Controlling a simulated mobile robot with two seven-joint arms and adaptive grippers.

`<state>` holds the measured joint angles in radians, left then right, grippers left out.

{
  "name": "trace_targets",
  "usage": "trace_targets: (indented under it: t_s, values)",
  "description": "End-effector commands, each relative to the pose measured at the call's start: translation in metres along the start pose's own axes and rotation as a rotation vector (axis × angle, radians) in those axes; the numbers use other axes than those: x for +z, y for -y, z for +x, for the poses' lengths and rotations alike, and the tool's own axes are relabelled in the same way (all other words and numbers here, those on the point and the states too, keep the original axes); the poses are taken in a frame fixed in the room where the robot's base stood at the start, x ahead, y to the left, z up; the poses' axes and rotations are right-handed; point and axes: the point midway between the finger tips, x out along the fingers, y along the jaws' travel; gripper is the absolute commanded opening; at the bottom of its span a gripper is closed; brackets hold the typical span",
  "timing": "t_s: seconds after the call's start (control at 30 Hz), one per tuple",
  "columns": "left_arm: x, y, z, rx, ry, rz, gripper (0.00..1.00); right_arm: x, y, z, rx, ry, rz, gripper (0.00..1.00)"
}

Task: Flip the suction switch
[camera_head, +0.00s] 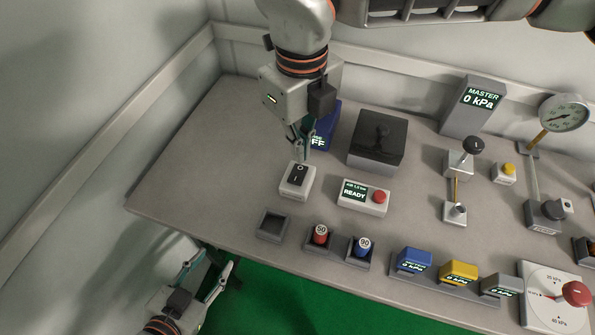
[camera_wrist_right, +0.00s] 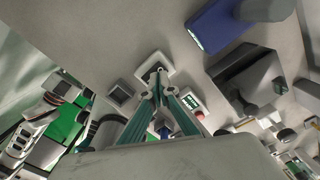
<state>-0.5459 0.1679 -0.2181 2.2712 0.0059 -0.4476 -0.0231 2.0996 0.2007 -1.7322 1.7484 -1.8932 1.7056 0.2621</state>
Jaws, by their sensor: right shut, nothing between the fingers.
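The switch (camera_head: 291,190) is a small white box with a black rocker (camera_head: 300,172) that bears white marks, near the left part of the bench. My right gripper (camera_head: 304,151) is shut and empty, pointing down just behind and above the rocker. In the right wrist view the shut fingertips (camera_wrist_right: 158,76) overlap the switch box (camera_wrist_right: 148,62); I cannot tell whether they touch it. A blue display box (camera_head: 320,140) behind the gripper shows "FF", the rest hidden by the gripper. My left gripper (camera_head: 216,259) is open and empty beyond the bench's front left edge, over the floor.
Near the switch are a white READY box (camera_head: 350,206) with a red button, an empty grey tray (camera_head: 272,236), and a dark box (camera_head: 366,158). Further right stand levers, a MASTER 0 kPa display (camera_head: 472,120) and a dial gauge (camera_head: 563,113). The bench's left end is clear.

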Motion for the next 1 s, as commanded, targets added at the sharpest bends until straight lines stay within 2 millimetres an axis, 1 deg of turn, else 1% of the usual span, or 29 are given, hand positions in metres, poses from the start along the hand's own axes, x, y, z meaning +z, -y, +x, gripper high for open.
trace_targets:
  t_s: [0.03,0.53,1.0]
  values:
    - [-0.007,0.002,-0.001,-0.003,-0.01,0.002,0.4,0.0,0.0,-0.007,-0.004,0.004,0.001,0.0]
    - [-0.04,0.012,-0.006,-0.02,-0.058,0.013,0.4,0.0,0.0,-0.037,-0.003,0.003,0.001,0.0]
    - [-0.04,0.012,-0.006,-0.02,-0.058,0.014,0.4,0.0,0.0,-0.036,0.0,-0.001,0.0,0.0]
